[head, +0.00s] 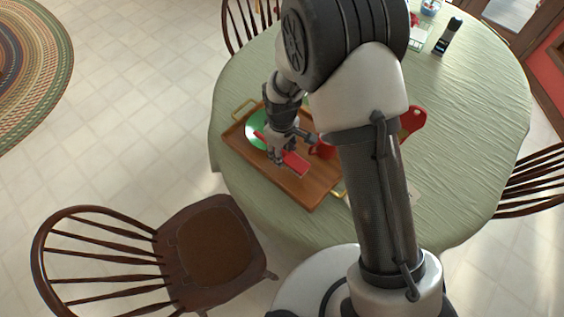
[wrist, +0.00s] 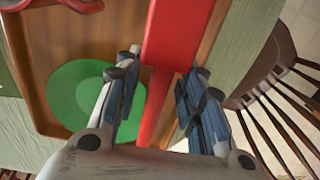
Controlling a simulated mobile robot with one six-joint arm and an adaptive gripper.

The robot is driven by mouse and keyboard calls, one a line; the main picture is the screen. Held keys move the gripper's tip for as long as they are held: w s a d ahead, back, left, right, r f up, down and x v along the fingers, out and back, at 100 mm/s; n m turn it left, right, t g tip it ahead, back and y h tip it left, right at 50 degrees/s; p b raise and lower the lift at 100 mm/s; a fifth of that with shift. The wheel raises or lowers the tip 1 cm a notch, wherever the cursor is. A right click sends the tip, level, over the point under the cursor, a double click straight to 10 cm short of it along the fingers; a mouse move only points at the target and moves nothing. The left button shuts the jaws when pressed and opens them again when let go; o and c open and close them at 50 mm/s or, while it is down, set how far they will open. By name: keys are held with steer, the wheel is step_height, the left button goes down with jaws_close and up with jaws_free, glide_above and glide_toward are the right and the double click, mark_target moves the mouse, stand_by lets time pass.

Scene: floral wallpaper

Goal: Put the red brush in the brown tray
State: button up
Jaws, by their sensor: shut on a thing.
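The red brush (head: 295,163) is over the brown tray (head: 311,192), its broad end toward the tray's near right side. In the wrist view the broad end of the brush (wrist: 176,35) is at the top, and its narrow handle (wrist: 152,108) runs down between the fingers. My gripper (head: 279,154) is shut on the handle; its two fingers also show in the wrist view (wrist: 160,82). The wooden tray (wrist: 65,40) is beneath the brush. I cannot tell whether the brush touches the tray floor.
A green disc (head: 257,131) lies in the tray, left of my gripper. A red mug (head: 323,151) stands at the tray's right. A wooden chair (head: 215,240) stands close in front.

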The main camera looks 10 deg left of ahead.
steer(key=shift+f+b, duration=0.7)
steer(key=shift+f, duration=2.1)
steer(key=o, duration=1.1)
steer(key=shift+r, duration=0.15)
step_height(320, 180, up, 12)
steer(key=p, duration=0.4)
